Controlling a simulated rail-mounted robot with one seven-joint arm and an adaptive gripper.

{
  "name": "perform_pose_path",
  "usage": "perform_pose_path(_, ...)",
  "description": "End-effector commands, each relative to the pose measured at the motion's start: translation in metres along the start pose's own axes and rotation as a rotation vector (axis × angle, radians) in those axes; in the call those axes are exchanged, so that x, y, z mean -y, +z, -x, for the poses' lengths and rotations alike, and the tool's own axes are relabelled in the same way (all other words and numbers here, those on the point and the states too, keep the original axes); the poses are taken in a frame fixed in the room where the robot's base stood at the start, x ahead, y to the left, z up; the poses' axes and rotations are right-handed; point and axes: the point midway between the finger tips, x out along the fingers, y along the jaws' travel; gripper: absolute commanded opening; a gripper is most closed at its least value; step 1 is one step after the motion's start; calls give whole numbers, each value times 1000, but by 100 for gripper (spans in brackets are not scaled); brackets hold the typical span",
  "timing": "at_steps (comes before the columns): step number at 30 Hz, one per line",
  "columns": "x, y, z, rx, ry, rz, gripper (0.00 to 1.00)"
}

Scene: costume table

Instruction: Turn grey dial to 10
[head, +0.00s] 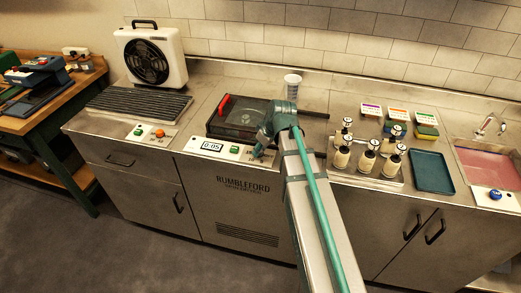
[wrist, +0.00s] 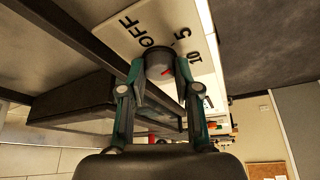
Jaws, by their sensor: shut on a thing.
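The grey dial (wrist: 158,62) shows in the wrist view, a dark round knob with a small red mark, on a pale panel (wrist: 185,15) printed OFF, 5 and 10. My gripper (wrist: 161,75) has one finger on each side of the dial and is shut on it. The red mark slants toward the side of the 5 and 10; which number it meets I cannot tell. In the head view my gripper (head: 261,151) is at the right end of the control panel and hides the dial. The display (head: 212,147) there reads 0:05.
Left of the panel are a green and an orange button (head: 159,133) below a black slatted rack (head: 139,103). A dark-lidded unit (head: 240,117) sits behind the panel. Bottles (head: 366,158) and a blue tray (head: 432,172) stand to the right of my arm. A fan (head: 148,60) stands at the back.

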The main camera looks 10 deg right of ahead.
Motion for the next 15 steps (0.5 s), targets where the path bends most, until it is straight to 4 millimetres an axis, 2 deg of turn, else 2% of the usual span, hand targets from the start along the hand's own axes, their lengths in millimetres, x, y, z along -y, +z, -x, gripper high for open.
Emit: perform_pose_path(15, 4, -1, 0, 0, 187, -449, 0)
